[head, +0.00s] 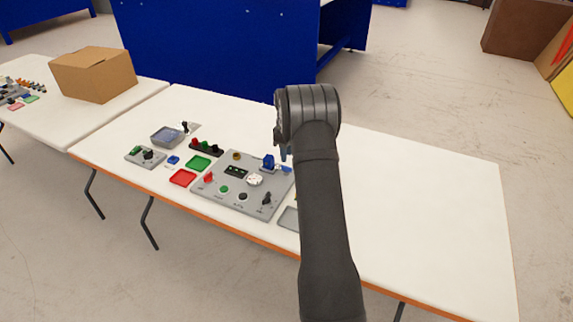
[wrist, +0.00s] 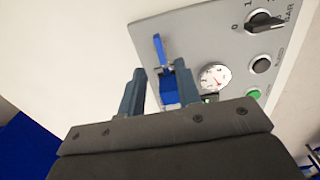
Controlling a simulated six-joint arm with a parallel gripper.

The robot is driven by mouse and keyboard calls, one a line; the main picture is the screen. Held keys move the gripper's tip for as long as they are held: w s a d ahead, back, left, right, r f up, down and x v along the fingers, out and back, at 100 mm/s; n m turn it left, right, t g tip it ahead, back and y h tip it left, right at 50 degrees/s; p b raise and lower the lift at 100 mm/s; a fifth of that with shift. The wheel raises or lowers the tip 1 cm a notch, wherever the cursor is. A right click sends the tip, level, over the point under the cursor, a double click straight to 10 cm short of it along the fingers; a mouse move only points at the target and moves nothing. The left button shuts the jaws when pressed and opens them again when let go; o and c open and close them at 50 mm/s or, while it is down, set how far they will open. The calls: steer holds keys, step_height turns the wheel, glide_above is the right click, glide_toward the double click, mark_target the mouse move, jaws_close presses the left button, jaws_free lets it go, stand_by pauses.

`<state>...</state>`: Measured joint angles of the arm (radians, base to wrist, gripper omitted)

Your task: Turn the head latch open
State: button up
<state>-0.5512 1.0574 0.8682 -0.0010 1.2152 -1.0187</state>
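The head latch shows as a blue lever (wrist: 160,48) on the grey panel in the wrist view, beyond my fingertips. A blue block (wrist: 169,90) sits near the lever's base and shows between my fingers. In the head view the blue block (head: 268,162) is at the panel's far right part, with the blue lever (head: 286,169) beside it. My gripper (wrist: 158,75) is open, its two dark fingers apart with nothing held. In the head view my arm hides most of the gripper and the panel's right edge.
The grey panel (head: 216,188) carries a white gauge (wrist: 213,77), a black rotary knob (wrist: 265,22) and push buttons. Red (head: 183,178) and green (head: 198,163) trays lie left of it. The white table (head: 430,200) is clear to the right.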

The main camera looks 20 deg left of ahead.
mark_target(282, 168)
step_height(282, 168, down, 6)
steer(key=shift+r, duration=0.15)
jaws_close()
